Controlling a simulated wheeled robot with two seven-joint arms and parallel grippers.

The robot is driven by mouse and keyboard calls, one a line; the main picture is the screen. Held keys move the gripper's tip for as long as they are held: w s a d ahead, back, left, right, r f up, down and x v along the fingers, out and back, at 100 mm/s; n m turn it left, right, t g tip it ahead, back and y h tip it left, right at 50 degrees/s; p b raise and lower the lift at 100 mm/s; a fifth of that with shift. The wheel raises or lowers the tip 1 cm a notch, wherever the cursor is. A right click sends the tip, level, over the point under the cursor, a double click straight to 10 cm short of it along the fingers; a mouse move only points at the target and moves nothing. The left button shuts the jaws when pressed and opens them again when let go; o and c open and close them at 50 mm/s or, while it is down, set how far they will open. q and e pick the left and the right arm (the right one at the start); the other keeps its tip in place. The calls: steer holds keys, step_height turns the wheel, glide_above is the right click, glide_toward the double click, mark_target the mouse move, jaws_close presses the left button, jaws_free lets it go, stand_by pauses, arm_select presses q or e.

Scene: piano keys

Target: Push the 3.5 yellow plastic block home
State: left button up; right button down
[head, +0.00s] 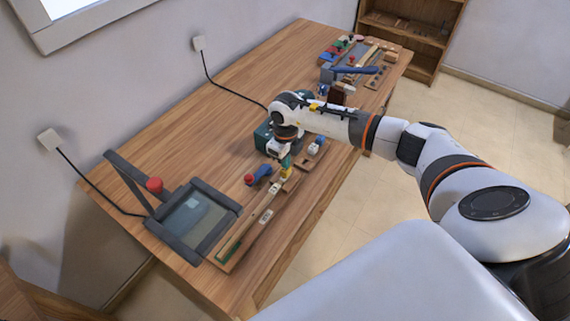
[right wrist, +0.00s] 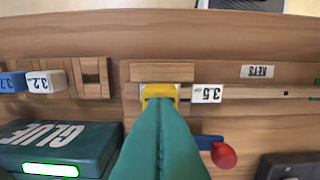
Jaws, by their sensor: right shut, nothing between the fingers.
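The yellow block (right wrist: 161,87) stands at the left end of a slotted wooden rail, beside a white label reading 3.5 (right wrist: 207,94), in the right wrist view. In the head view the yellow block (head: 286,173) is small, just below my right gripper (head: 285,162). My right gripper (right wrist: 159,103) is shut and empty, its green fingers pointing at the yellow block. The fingertips overlap the block's near side in the wrist view; I cannot tell whether they touch it. The fingers hide part of the block and rail. My left gripper is not in view.
A blue block (right wrist: 11,82) and a white 3.2 block (right wrist: 47,81) sit left of the rail. A green GLUE box (right wrist: 60,146) and a red-knobbed blue handle (right wrist: 223,155) are close by.

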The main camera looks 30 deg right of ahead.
steer(key=shift+f+b, duration=0.65)
steer(key=shift+f, duration=0.2)
steer(key=shift+r, duration=0.15)
stand_by(0.7)
steer(key=shift+r+p, duration=2.35)
steer(key=shift+r, duration=1.1)
steer(key=shift+s+f, duration=0.1)
